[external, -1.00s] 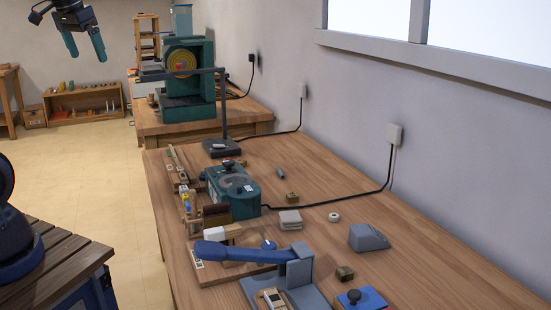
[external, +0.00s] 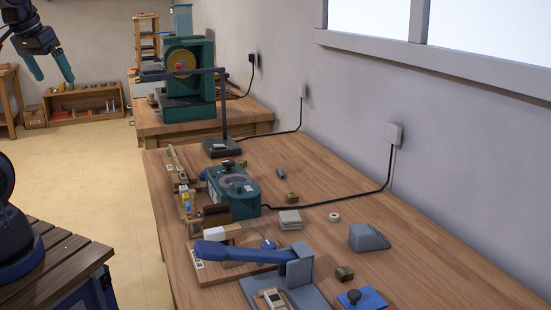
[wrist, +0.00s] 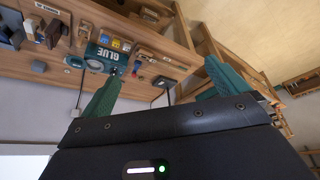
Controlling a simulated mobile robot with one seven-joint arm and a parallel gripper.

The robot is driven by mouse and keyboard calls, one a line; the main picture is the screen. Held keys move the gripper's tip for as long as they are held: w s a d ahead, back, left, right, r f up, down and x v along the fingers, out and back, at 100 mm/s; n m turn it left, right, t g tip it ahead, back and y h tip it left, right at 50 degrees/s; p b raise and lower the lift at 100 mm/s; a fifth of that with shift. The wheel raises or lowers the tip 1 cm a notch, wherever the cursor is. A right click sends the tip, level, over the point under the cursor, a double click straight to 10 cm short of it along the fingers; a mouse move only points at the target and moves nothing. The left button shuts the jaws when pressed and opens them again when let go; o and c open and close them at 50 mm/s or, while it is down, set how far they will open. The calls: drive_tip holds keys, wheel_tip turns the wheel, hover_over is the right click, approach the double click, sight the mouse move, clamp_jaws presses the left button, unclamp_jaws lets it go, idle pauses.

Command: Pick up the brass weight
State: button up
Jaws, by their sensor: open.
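Small brass-coloured blocks stand on the wooden bench in the external view. One (external: 292,197) is right of the green glue pot, and another (external: 344,273) is nearer the front, beside the blue lever device. I cannot tell which of them is the brass weight. My gripper (external: 54,79) is at the upper left of the external view, in the air and well away from the bench. Its two green fingers are spread with nothing between them. In the wrist view my gripper (wrist: 162,70) is also open and empty, and the bench shows upside down beyond it.
The green glue pot (external: 232,192), a blue lever device (external: 240,254), a grey wedge (external: 368,237) and a black lamp stand (external: 222,147) crowd the bench (external: 430,270). A green machine (external: 187,80) stands on the far bench. Bare floor (external: 95,175) lies left of the bench.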

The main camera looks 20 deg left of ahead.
drive_tip(key=c, duration=1)
drive_tip(key=shift+o, duration=0.2)
drive_tip(key=w+d+f+m, duration=0.1)
drive_tip(key=w+d, duration=0.3)
drive_tip(key=w, duration=0.4)
drive_tip(key=w+d+m, duration=0.2)
drive_tip(key=w+d, duration=0.1)
drive_tip(key=w, duration=0.5)
drive_tip(key=m+g+h, duration=0.2)
drive_tip(key=m+h, duration=0.1)
drive_tip(key=m, duration=0.4)
hover_over(295, 194)
drive_tip(key=s+a, duration=0.3)
drive_tip(key=a, duration=0.1)
wheel_tip(295, 194, down, 28)
drive_tip(key=f, duration=0.1)
drive_tip(key=shift+w+d+x, duration=0.1)
drive_tip(key=shift+d+x, duration=0.05)
drive_tip(key=shift+x, duration=1.5)
drive_tip(key=shift+w+d+x, duration=0.1)
drive_tip(key=shift+d+x, duration=0.05)
drive_tip(key=shift+x, duration=1.5)
drive_tip(key=shift+d+x, duration=0.2)
drive_tip(key=shift+x, duration=1.4)
